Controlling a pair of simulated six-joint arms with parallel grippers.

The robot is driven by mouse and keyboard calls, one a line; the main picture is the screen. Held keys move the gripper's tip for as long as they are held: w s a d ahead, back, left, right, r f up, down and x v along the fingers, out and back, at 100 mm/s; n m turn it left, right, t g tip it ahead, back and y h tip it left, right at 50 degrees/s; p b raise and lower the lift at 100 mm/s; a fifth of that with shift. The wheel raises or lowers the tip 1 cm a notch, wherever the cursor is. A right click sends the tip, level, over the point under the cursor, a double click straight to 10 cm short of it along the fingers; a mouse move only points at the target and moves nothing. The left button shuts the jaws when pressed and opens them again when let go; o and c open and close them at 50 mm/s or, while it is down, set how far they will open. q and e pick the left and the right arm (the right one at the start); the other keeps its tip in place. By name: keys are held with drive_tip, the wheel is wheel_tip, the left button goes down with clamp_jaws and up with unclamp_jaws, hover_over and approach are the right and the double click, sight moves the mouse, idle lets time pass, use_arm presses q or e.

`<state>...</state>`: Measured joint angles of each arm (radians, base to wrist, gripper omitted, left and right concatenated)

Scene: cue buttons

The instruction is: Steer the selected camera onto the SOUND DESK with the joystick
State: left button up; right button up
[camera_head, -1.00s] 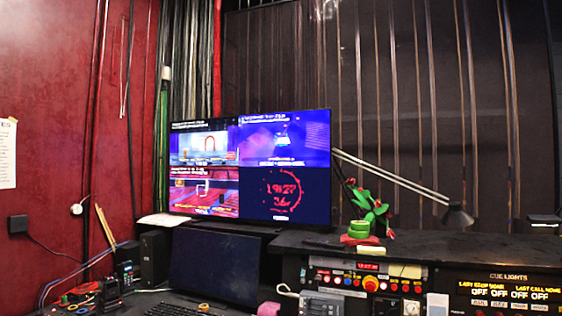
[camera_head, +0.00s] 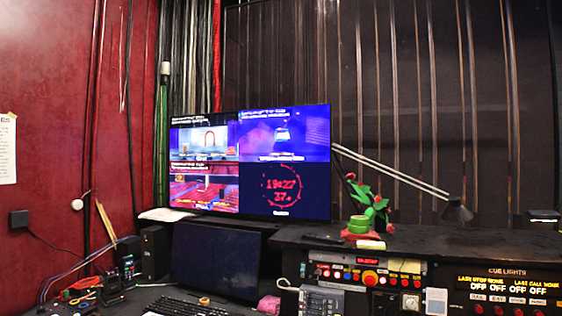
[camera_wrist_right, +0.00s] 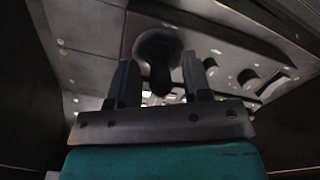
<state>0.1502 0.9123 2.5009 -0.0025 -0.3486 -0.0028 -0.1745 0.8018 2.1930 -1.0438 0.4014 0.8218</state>
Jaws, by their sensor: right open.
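A large monitor (camera_head: 284,130) shows several picture panes and a red clock reading 19:27 in the head view. In the right wrist view my right gripper (camera_wrist_right: 160,80) is open, its two dark fingers apart. A dark, rounded knob on a stalk (camera_wrist_right: 157,50), which looks like the joystick, shows between and just beyond the fingertips. I cannot tell whether the fingers touch it. The panes' labels are too small to read, so I cannot tell which shows the sound desk. Neither gripper shows in the head view.
A control panel with lit buttons (camera_head: 365,275) and a cue lights panel (camera_head: 507,290) line the desk front. A desk lamp (camera_head: 456,211) and a small plant (camera_head: 370,203) stand above. A dark screen (camera_head: 214,264) and keyboard (camera_head: 180,305) are at lower middle.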

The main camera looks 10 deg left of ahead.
drive_tip(key=shift+r, duration=3.7)
drive_tip(key=s+d+f+m+y, duration=0.2)
drive_tip(key=s+d+f+m, duration=0.1)
drive_tip(key=s+f, duration=0.6)
drive_tip(key=s+d+f+m+y, duration=0.1)
drive_tip(key=s+d+f+m, duration=0.2)
drive_tip(key=s+d+f, duration=0.2)
drive_tip(key=s+f, duration=0.3)
drive_tip(key=s, duration=0.1)
drive_tip(key=shift+s+d+f+t+y, duration=0.2)
drive_tip(key=shift+d+f+t+y, duration=0.1)
drive_tip(key=shift+f+t+y, duration=0.1)
